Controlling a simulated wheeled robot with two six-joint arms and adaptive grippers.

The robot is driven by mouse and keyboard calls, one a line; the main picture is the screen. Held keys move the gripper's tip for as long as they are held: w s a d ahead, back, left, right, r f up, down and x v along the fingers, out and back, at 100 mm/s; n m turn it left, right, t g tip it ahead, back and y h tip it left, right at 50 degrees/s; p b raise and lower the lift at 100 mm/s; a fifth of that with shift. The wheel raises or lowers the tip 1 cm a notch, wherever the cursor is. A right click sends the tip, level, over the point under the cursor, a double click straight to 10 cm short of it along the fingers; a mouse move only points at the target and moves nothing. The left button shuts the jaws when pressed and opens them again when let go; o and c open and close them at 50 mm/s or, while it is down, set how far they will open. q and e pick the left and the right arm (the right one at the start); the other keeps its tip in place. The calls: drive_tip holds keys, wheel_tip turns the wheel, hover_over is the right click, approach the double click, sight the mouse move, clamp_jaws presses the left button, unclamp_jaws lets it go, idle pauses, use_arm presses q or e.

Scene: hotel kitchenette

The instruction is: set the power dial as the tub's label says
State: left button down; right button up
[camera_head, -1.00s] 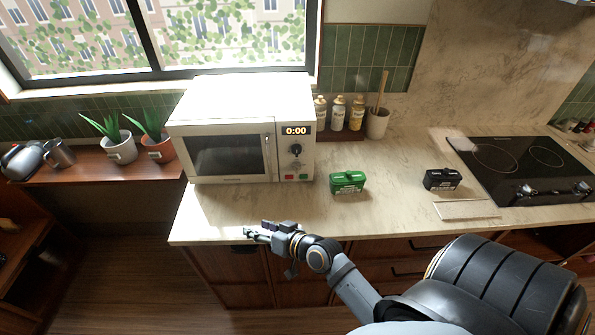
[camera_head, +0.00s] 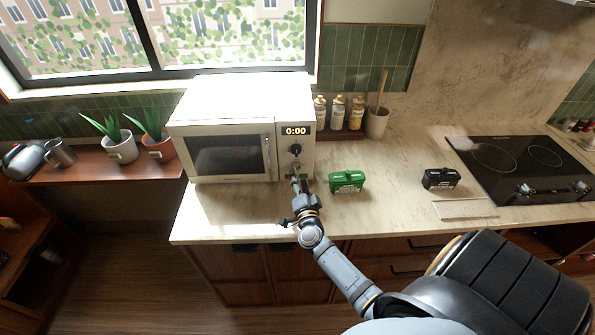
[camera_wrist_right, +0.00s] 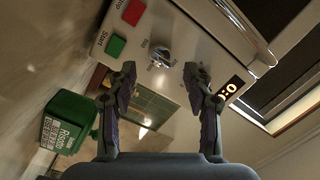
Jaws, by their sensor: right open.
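The microwave (camera_head: 225,105) stands on the counter with its door shut and its display reading 0:00. Its dark power dial (camera_head: 295,150) is on the right-hand panel; in the right wrist view the dial (camera_wrist_right: 162,54) lies ahead, between and beyond the fingers. My right gripper (camera_head: 295,178) is just in front of the panel, below the dial. In the right wrist view the gripper (camera_wrist_right: 160,85) is open and empty, apart from the dial. A green tub (camera_head: 347,182) and a black tub (camera_head: 441,179) stand on the counter; their small labels are mostly unreadable. My left gripper is out of view.
Green Start (camera_wrist_right: 115,46) and red (camera_wrist_right: 133,12) buttons sit below the dial. Several bottles (camera_head: 338,113) and a utensil pot (camera_head: 377,123) stand behind, right of the microwave. A cooktop (camera_head: 520,165) is at right. The counter between the tubs is clear.

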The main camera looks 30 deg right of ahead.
sight(296, 167)
drive_tip(key=x, duration=0.4)
drive_tip(key=shift+w, duration=0.15)
clamp_jaws()
drive_tip(key=shift+f, duration=0.1)
